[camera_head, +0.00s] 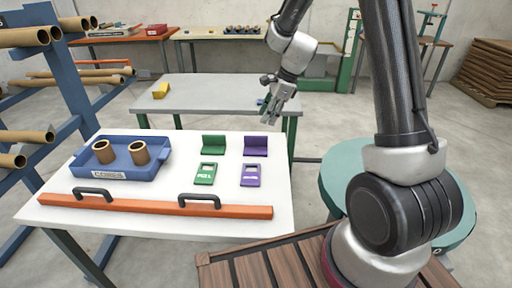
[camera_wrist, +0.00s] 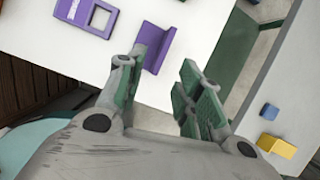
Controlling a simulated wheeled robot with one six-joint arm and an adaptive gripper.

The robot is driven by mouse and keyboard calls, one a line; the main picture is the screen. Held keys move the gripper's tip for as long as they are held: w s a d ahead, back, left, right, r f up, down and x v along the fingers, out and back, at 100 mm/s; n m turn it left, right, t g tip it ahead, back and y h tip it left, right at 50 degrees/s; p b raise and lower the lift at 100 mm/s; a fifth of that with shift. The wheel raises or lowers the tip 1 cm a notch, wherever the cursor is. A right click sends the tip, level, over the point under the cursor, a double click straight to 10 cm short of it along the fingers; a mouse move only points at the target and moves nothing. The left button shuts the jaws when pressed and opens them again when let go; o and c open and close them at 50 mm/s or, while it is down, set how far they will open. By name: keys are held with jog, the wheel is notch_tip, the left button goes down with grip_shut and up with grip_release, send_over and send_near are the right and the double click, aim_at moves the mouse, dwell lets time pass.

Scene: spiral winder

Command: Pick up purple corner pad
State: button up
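The purple corner pad (camera_head: 255,146) is an L-shaped piece near the back right of the white table. In the wrist view the purple corner pad (camera_wrist: 160,46) lies just beyond my left finger, which partly covers it. My gripper (camera_head: 271,106) is above and behind the pad in the head view, near the table's back right corner. In the wrist view my gripper (camera_wrist: 168,68) has its two green-padded fingers apart with nothing between them. A purple plate with a cut-out (camera_head: 250,175) lies in front of the pad; it also shows in the wrist view (camera_wrist: 87,14).
A green corner pad (camera_head: 214,144) and a green plate (camera_head: 206,173) lie to the left. A blue tray (camera_head: 98,170) holds two cardboard tubes. An orange bar (camera_head: 150,207) with black handles lies along the front edge. A grey table (camera_head: 210,93) stands behind.

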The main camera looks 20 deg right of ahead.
jog(key=m, duration=0.2)
send_over(256, 138)
jog(key=d, duration=0.2)
jog(key=f, duration=0.5)
jog(key=shift+w+d+f, duration=0.15)
jog(key=shift+d+f, duration=0.05)
jog(key=shift+f, duration=0.05)
jog(key=x, duration=0.6)
jog(key=shift+s+a, duration=0.1)
jog(key=shift+s, duration=0.15)
grip_shut()
